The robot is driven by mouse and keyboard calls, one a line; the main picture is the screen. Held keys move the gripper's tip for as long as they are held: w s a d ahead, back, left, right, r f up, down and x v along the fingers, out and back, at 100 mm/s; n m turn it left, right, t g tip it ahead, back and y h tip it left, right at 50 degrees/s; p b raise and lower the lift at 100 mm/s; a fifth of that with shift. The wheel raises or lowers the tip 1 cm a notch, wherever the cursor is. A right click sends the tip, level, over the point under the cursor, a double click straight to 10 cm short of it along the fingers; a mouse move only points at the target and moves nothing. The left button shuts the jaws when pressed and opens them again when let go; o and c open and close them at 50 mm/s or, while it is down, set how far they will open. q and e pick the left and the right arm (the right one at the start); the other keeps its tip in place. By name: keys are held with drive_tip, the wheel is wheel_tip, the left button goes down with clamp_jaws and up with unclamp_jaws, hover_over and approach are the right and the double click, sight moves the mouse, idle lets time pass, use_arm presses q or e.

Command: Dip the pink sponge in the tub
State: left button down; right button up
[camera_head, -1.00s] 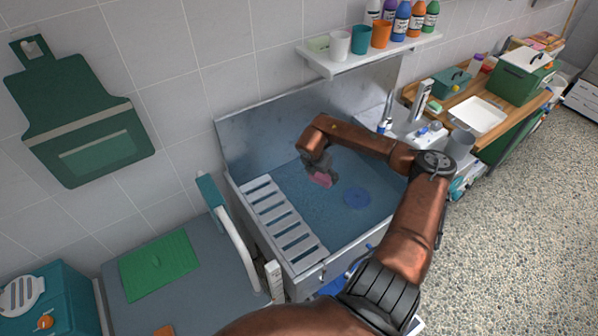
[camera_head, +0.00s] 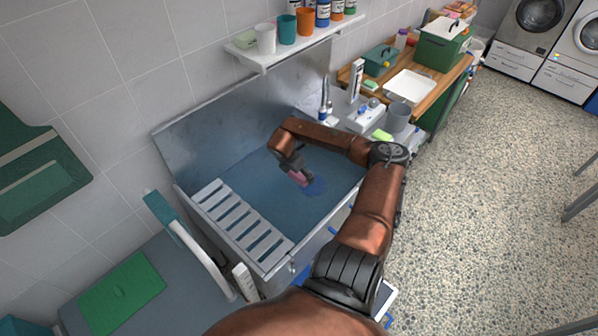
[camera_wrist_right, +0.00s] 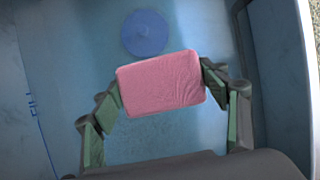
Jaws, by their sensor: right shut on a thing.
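The pink sponge (camera_wrist_right: 162,84) is held between the fingertips of my right gripper (camera_wrist_right: 163,88) in the right wrist view. In the head view, the right gripper (camera_head: 298,172) holds the sponge (camera_head: 300,179) inside the metal tub (camera_head: 229,257). The tub's inside looks blue, and a round dark blue disc (camera_wrist_right: 145,33) lies just beyond the sponge; it also shows in the head view (camera_head: 316,188). I cannot tell whether the sponge touches the water or how deep it is. My left gripper is not in view.
A white slatted rack (camera_head: 240,222) covers the tub's left end. A shelf (camera_head: 290,50) with cups and bottles hangs above. A wooden counter (camera_head: 432,92) with a white tray (camera_head: 410,87) and a green box (camera_head: 444,45) is at the right.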

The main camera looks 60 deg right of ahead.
wheel_tip(320, 180, down, 15)
drive_tip(key=b, duration=0.9)
idle(1.3)
drive_tip(key=shift+r+p, duration=4.35)
drive_tip(key=shift+r, duration=2.1)
drive_tip(key=shift+r+p, duration=2.05)
drive_tip(key=shift+r, duration=0.95)
